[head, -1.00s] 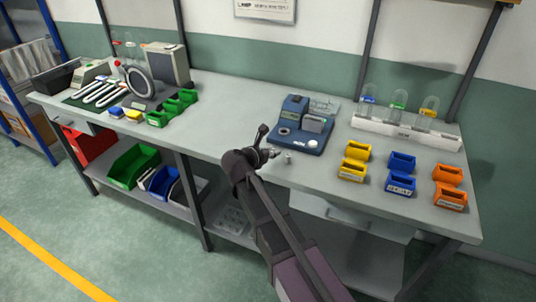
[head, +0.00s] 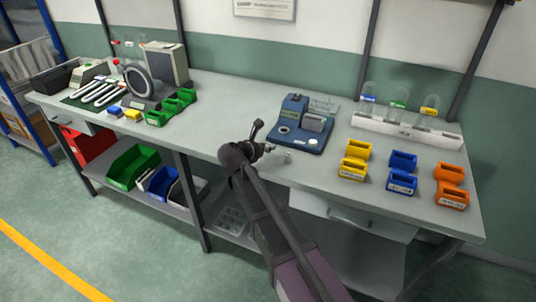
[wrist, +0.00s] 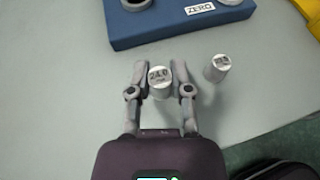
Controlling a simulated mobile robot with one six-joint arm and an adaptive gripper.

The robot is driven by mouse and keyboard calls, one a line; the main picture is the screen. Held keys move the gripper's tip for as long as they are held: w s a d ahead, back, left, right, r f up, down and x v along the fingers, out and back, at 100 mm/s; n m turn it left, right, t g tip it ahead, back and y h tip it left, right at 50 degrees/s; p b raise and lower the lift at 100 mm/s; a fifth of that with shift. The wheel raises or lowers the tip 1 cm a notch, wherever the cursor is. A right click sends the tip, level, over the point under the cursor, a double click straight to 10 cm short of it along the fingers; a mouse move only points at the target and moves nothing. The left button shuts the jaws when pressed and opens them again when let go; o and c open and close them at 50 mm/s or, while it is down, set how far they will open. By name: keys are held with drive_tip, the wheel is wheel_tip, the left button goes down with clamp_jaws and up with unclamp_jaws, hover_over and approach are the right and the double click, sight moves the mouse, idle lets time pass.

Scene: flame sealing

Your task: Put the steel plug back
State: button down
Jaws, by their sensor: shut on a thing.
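In the wrist view a short silver steel plug (wrist: 160,82) with "24.0" on its top face stands between my fingertips. My gripper (wrist: 160,88) is shut on it from both sides. I cannot tell whether its base touches the bench. A second steel plug (wrist: 217,68), with a smaller label that is hard to read, stands on the bench to the right, apart from my fingers. In the head view my gripper (head: 266,149) is over the front part of the bench, and the second plug (head: 287,157) shows just right of it. The held plug is hard to make out there.
A blue gauge (head: 303,125) marked ZERO in the wrist view (wrist: 180,27) stands just beyond my gripper. Yellow (head: 353,168), blue (head: 401,182) and orange (head: 452,194) bins stand right, below a white tube rack (head: 405,133). Green bins (head: 157,118) stand left. Bench left of my gripper is clear.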

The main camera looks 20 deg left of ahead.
drive_tip(key=shift+f+b, duration=0.85)
drive_tip(key=shift+f, duration=0.4)
drive_tip(key=shift+f, duration=0.15)
drive_tip(key=c, duration=0.5)
unclamp_jaws()
drive_tip(key=shift+c, duration=0.2)
drive_tip(key=shift+r, duration=0.2)
drive_tip(key=shift+s+r, duration=0.1)
drive_tip(key=p+v, duration=0.4)
drive_tip(key=v, duration=0.7)
drive_tip(key=shift+s+a+p, duration=0.2)
drive_tip(key=shift+s+p, duration=0.1)
drive_tip(key=shift+s, duration=0.1)
